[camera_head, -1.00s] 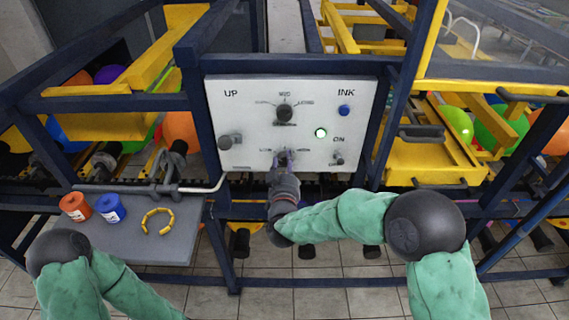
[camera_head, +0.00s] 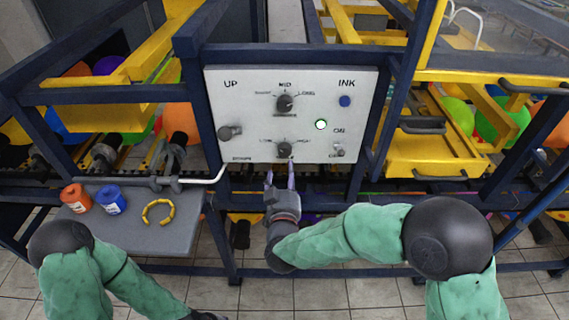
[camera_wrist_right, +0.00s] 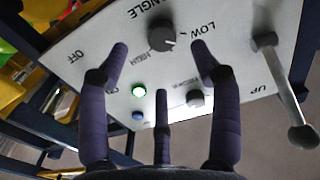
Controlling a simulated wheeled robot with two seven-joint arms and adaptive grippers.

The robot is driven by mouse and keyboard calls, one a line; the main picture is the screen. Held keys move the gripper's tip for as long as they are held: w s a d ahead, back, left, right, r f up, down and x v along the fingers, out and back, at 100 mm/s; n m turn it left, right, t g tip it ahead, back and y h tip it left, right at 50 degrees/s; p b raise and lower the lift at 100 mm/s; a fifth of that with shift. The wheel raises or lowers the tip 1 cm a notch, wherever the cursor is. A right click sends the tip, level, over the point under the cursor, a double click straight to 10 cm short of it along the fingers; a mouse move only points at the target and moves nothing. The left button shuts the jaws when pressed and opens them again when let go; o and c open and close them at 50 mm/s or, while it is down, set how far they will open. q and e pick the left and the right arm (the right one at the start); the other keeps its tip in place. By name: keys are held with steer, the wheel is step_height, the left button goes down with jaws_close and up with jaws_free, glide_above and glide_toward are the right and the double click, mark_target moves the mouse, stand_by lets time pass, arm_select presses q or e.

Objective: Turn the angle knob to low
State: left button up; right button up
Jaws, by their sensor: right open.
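The angle knob (camera_head: 284,149) is the dark lower knob on the white panel, with LOW to its left and HIGH to its right in the head view. Close up in the right wrist view, the same knob (camera_wrist_right: 163,36) sits beyond the fingers, beside the word ANGLE; LOW is to its right and HIGH to its lower left there. I cannot clearly tell where its pointer stands. My right gripper (camera_head: 280,172) is open and empty just below the knob, its fingers spread and apart from it. My left arm is at the lower left; its fingers are out of view.
The white panel (camera_head: 225,105) also bears an upper knob (camera_head: 284,103), a left knob (camera_head: 229,132), a blue button (camera_head: 345,100), a lit green button (camera_head: 320,125) and a small switch (camera_head: 339,150).

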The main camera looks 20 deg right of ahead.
mark_target(285, 153)
steer(key=shift+v, duration=2.05)
steer(key=w+d+m+b, duration=0.1)
steer(key=w+m+b, duration=0.2)
steer(key=w+m, duration=0.1)
steer(key=w+d+m+b, duration=0.1)
steer(key=w+m+b, duration=0.2)
steer(key=b, duration=0.1)
steer(key=w+d+m+b, duration=0.1)
steer(key=w+m+b, duration=0.3)
steer(key=shift+w+d+r+m, duration=0.15)
steer(key=shift+w+r+m, duration=0.1)
steer(key=shift+w+m, duration=0.1)
steer(key=shift+c, duration=0.3)
